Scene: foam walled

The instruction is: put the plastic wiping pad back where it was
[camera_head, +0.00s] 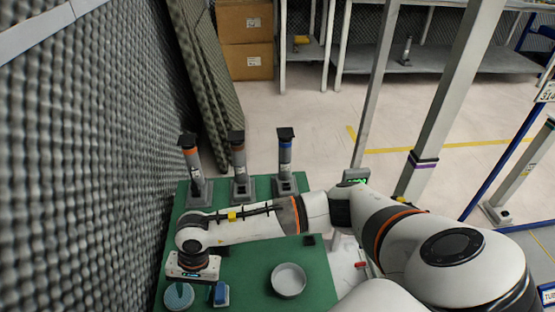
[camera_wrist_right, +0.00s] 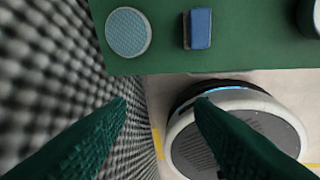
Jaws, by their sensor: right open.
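Two things could be the wiping pad, and I cannot tell which. One is a round, light-blue textured disc (camera_head: 178,296) at the near left corner of the green table; it also shows in the right wrist view (camera_wrist_right: 128,32). The other is a small blue block (camera_head: 221,295) just right of it, also in the right wrist view (camera_wrist_right: 198,28). My right gripper (camera_head: 193,268) is above the table's left edge, close to both. In the right wrist view its green fingers (camera_wrist_right: 160,115) are apart with nothing between them. My left gripper is out of view.
The green table (camera_head: 250,260) also bears a white bowl (camera_head: 288,280) right of the block and several grey stands (camera_head: 240,180) along the far edge. A grey foam wall (camera_head: 80,150) runs close along the left. Bare table lies around the bowl.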

